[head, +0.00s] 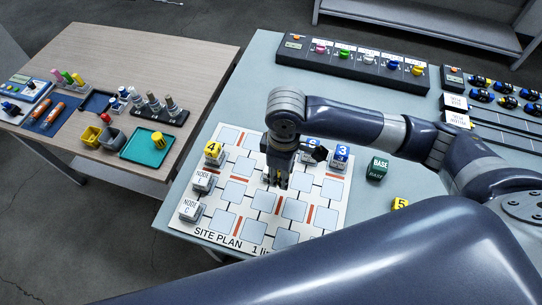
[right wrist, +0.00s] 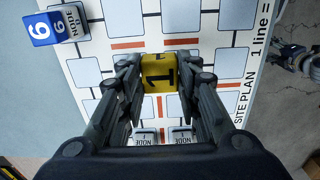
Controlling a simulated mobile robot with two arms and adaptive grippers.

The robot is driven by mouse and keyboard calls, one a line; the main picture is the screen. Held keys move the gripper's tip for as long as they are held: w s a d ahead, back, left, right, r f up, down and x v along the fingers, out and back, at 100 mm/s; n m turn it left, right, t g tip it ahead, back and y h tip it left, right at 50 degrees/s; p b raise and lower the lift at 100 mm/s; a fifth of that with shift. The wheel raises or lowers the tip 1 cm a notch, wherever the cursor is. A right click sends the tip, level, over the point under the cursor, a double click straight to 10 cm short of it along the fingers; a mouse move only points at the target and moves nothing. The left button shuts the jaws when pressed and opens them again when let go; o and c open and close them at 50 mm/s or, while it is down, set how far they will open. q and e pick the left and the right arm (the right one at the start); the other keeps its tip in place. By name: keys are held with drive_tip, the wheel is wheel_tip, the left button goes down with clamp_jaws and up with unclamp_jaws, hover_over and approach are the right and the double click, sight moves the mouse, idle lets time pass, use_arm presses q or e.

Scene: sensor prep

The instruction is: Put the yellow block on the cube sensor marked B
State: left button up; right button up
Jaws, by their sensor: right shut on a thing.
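My right gripper (head: 277,182) is over the middle of the white site plan board. In the right wrist view, it (right wrist: 160,80) is shut on a yellow block (right wrist: 158,73) marked 1. In the head view the block is mostly hidden by the fingers; I cannot tell its height above the board. Two white node cubes stand at the board's left edge, the nearer marked C (head: 190,210). The other node cube (head: 203,180), behind it, has a letter too small to read and a bare top. My left gripper is not in view.
A yellow block marked 4 (head: 213,149) sits at the board's far left corner. Blue block 3 (head: 341,152), a green BASE block (head: 377,168) and yellow block 5 (head: 400,203) are right. A wooden side table (head: 150,50) stands left.

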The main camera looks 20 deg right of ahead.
drive_tip(key=w, duration=0.4)
drive_tip(key=w+p, duration=0.1)
drive_tip(key=w, duration=0.1)
drive_tip(key=shift+w+a+f, duration=0.15)
drive_tip(key=shift+w+f, duration=0.05)
drive_tip(key=shift+f, duration=0.05)
wheel_tip(320, 180, down, 3)
drive_tip(key=shift+r+p, duration=0.2)
drive_tip(key=shift+p, duration=0.2)
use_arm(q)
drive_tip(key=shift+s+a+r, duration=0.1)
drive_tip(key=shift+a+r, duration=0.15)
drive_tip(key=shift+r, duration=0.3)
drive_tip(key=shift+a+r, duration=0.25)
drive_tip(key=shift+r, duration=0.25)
use_arm(e)
drive_tip(key=shift+f, duration=0.5)
drive_tip(key=o, duration=0.9)
drive_tip(key=shift+f, duration=0.15)
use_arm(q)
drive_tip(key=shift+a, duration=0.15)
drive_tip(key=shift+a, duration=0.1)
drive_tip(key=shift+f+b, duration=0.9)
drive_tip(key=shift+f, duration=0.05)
use_arm(e)
wheel_tip(320, 180, up, 12)
drive_tip(key=shift+r, duration=0.2)
